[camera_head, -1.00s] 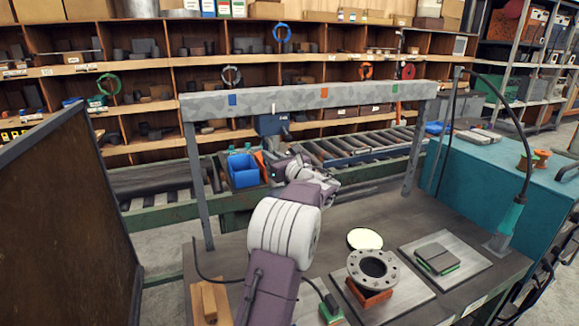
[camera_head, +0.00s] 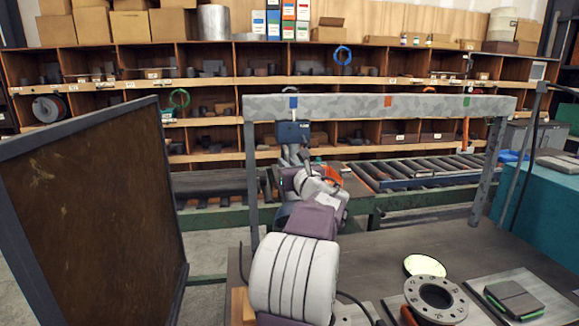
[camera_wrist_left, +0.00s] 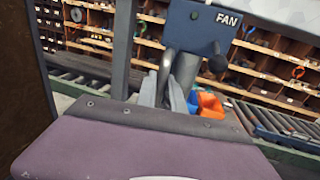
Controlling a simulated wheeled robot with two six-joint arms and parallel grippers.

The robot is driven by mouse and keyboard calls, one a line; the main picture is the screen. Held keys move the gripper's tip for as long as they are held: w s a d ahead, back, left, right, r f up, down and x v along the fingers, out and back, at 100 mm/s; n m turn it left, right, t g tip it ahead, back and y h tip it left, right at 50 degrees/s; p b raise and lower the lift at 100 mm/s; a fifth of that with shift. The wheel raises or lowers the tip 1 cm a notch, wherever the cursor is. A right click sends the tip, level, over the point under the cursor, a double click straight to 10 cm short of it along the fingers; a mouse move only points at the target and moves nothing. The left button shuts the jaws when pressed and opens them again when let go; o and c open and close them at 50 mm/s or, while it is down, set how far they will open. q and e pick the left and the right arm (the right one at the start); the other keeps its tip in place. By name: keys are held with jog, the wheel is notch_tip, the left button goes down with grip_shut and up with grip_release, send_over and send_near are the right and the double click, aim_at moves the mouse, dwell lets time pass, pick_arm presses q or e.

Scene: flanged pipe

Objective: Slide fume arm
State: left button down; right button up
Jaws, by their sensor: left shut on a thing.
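The fume arm's blue fan box (camera_head: 293,132) hangs under the grey overhead rail (camera_head: 345,106), directly below the rail's blue mark (camera_head: 293,102). In the left wrist view the box (camera_wrist_left: 200,28) reads "FAN", with a grey tube (camera_wrist_left: 187,72) below it and a black knob (camera_wrist_left: 217,64) at its right. My left gripper (camera_head: 294,160) is at the lower part of the fume arm, shut on it. Its fingers (camera_wrist_left: 175,95) partly show in the wrist view; the exact contact is hidden. My right gripper is in neither view.
An orange mark (camera_head: 388,101) and a green mark (camera_head: 466,101) are further right on the rail. A dark panel (camera_head: 95,215) stands close at the left. A flanged pipe (camera_head: 436,299) and a plate with blocks (camera_head: 513,299) are on the bench. A roller conveyor (camera_head: 425,171) runs behind.

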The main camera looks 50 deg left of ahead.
pick_arm(q)
jog(key=shift+r, duration=0.15)
jog(key=c, duration=1.5)
grip_release()
jog(key=shift+s+a, duration=0.1)
jog(key=shift+o, duration=0.2)
jog(key=b+v, duration=0.1)
jog(key=v, duration=0.8)
